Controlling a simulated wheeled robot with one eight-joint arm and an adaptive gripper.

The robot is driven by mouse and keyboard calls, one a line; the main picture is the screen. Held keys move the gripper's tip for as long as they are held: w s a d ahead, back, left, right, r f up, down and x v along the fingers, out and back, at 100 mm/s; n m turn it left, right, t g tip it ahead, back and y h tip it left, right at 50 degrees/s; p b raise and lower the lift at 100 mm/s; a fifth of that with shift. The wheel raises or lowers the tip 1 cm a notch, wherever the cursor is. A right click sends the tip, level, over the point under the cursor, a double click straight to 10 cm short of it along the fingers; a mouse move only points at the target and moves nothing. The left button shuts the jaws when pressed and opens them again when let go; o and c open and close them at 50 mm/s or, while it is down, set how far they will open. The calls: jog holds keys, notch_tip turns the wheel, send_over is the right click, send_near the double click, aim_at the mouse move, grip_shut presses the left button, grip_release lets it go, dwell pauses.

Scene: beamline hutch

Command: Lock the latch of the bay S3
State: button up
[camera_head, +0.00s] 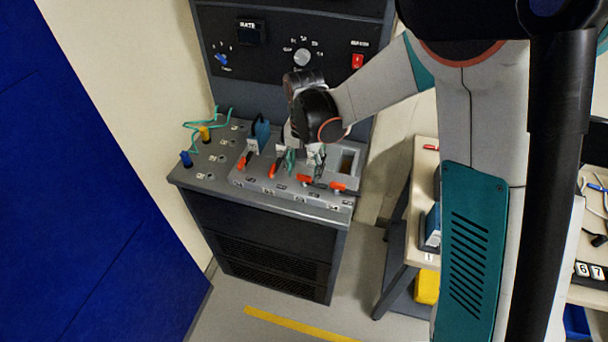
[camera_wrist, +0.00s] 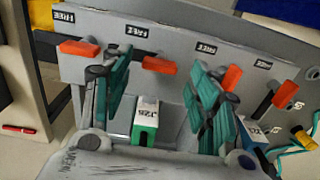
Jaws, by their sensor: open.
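A row of orange-handled latches runs along the front of the bay block (camera_head: 240,178). The third from the left (camera_head: 304,178) lies crosswise, as in the wrist view (camera_wrist: 159,65); bay numbers are too small to read. The rightmost latch (camera_head: 337,187) is also crosswise. The two left latches (camera_head: 243,161) (camera_head: 275,169) are turned at an angle. My gripper (camera_head: 305,162) is open above the block; its teal fingers (camera_wrist: 160,95) stand apart, either side of a white-and-green connector labelled J2B (camera_wrist: 146,118). I cannot tell whether they touch it.
A blue connector (camera_head: 262,131) stands left of my gripper. Yellow (camera_head: 205,134) and blue (camera_head: 186,159) plugs with teal cables are at the panel's left. An empty-looking slot (camera_head: 347,163) is at the right. A control panel (camera_head: 290,48) rises behind; a side bench (camera_head: 424,155) stands right.

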jog(key=shift+f, duration=1)
jog(key=c, duration=1.1)
jog(key=shift+o, duration=0.2)
